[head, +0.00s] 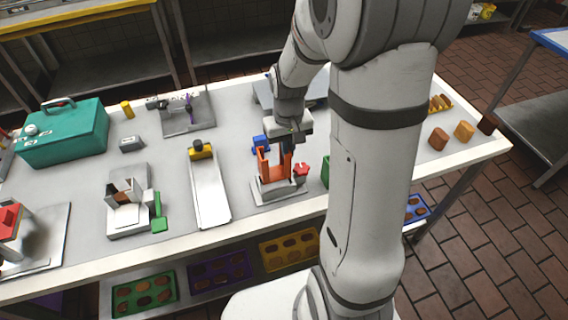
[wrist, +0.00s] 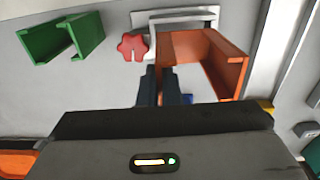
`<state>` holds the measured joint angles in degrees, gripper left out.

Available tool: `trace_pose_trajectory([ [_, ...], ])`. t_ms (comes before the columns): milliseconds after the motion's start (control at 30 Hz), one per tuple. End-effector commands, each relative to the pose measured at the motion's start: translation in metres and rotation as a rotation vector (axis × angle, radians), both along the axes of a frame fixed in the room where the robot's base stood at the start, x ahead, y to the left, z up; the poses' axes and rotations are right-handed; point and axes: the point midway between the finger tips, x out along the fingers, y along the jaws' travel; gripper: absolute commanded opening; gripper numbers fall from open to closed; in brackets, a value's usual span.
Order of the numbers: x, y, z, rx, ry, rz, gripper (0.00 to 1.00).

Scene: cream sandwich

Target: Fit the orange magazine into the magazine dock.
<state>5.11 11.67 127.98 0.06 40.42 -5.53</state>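The orange magazine (head: 263,164) is an upright, open U-shaped channel at the grey magazine dock (head: 264,195) in the middle of the table. In the wrist view the magazine (wrist: 205,48) lies just ahead of my fingers, with the dock's pale frame (wrist: 180,14) along its far side. My gripper (head: 289,146) is at the magazine's right wall in the head view. In the wrist view my gripper's dark fingers (wrist: 160,72) are close together with one magazine wall between their tips. I cannot tell whether the magazine is fully seated. A red knob (head: 301,169) stands beside it.
A green channel piece (wrist: 62,40) lies beside the dock, mostly hidden by my arm in the head view. A silver chute (head: 209,188), a grey station with a green part (head: 128,215) and a teal toolbox (head: 65,133) stand to the left. Brown blocks (head: 438,138) lie to the right.

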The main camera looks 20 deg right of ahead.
Motion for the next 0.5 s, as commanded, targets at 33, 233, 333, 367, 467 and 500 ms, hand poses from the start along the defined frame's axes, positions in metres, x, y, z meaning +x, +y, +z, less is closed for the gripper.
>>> trace_pose_trajectory([
  [33, -0.001, 0.0, -0.007, 0.0, 0.003, 0.0, 0.0],
  [233, -0.001, 0.0, -0.027, 0.0, 0.004, -0.001, 0.0],
  [333, -0.001, -0.001, -0.043, 0.001, 0.006, -0.001, 0.0],
  [367, -0.001, -0.001, -0.048, 0.001, 0.005, -0.002, 0.0],
  [467, -0.002, -0.001, -0.058, 0.001, 0.007, -0.003, 0.0],
  [500, -0.002, -0.001, -0.06, 0.001, 0.007, -0.003, 0.0],
])
